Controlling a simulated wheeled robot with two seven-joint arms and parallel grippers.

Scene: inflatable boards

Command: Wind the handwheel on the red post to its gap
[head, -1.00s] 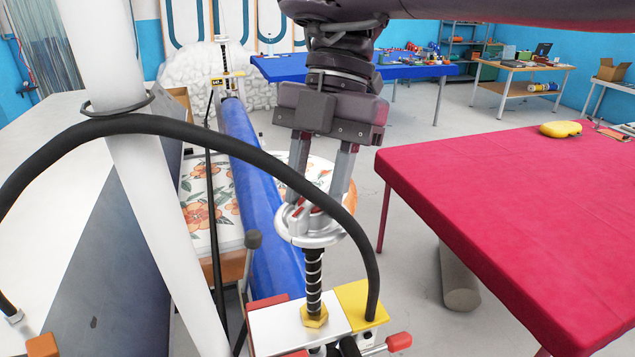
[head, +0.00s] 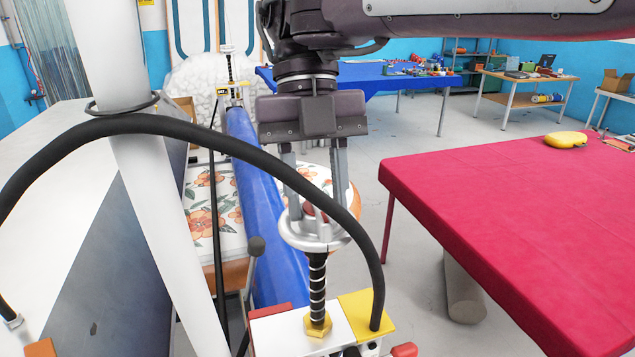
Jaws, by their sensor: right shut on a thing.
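The silver handwheel (head: 290,236) sits on top of a black threaded spindle (head: 317,288) at the near end of the blue roller. My right gripper (head: 316,212) points straight down from above and is shut on the handwheel, its fingers reaching into the wheel. The spindle enters a gold hex nut (head: 318,325) on a white plate with a red block (head: 270,311) and a yellow block (head: 367,312) beside it. A good length of thread shows between wheel and nut. The post below is mostly out of frame. My left gripper is not in view.
A black hose (head: 150,124) arches in front of the gripper and wheel. A white pole (head: 160,200) stands at left. The blue roller (head: 262,210) runs back to a second spindle (head: 229,68).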

